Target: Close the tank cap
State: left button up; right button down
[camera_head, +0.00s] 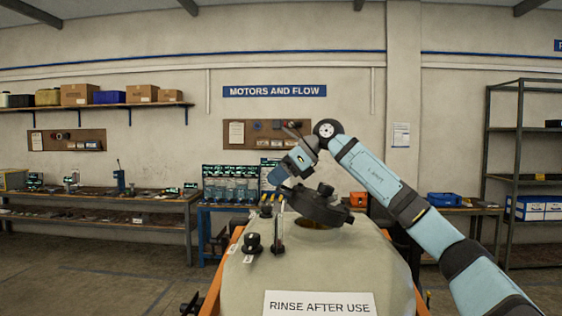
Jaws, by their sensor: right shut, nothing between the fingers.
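The beige tank (320,268) stands in front of me with a "RINSE AFTER USE" label on its front. Its dark round tank cap (320,208) is tilted up over the filler opening (312,223), part of which shows below the cap. My right arm reaches in from the right and bends down over the tank. My right gripper (284,188) is shut and empty at the upper left edge of the cap; I cannot tell whether it touches it. My left gripper is not in view.
A black knob (252,242) and a thin upright fitting (279,234) stand on the tank's top, left of the opening. Orange frame bars (222,268) flank the tank. Workbenches (100,205) and a metal rack (518,150) stand along the back. The floor at left is clear.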

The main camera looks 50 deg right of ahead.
jog(key=f, duration=0.3)
jog(key=w+a+f, duration=0.1)
jog(key=f, duration=0.1)
jog(key=shift+w, duration=0.1)
pick_arm(q)
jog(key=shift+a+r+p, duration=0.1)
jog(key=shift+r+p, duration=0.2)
jog(key=shift+p, duration=0.05)
pick_arm(e)
jog(key=shift+w+a+f+g+h, duration=0.15)
jog(key=shift+f+g+h, duration=0.15)
jog(key=shift+f, duration=0.35)
jog(key=shift+w+a+f+g+h, duration=0.1)
jog(key=shift+f+g+h, duration=0.15)
jog(key=shift+f, duration=0.35)
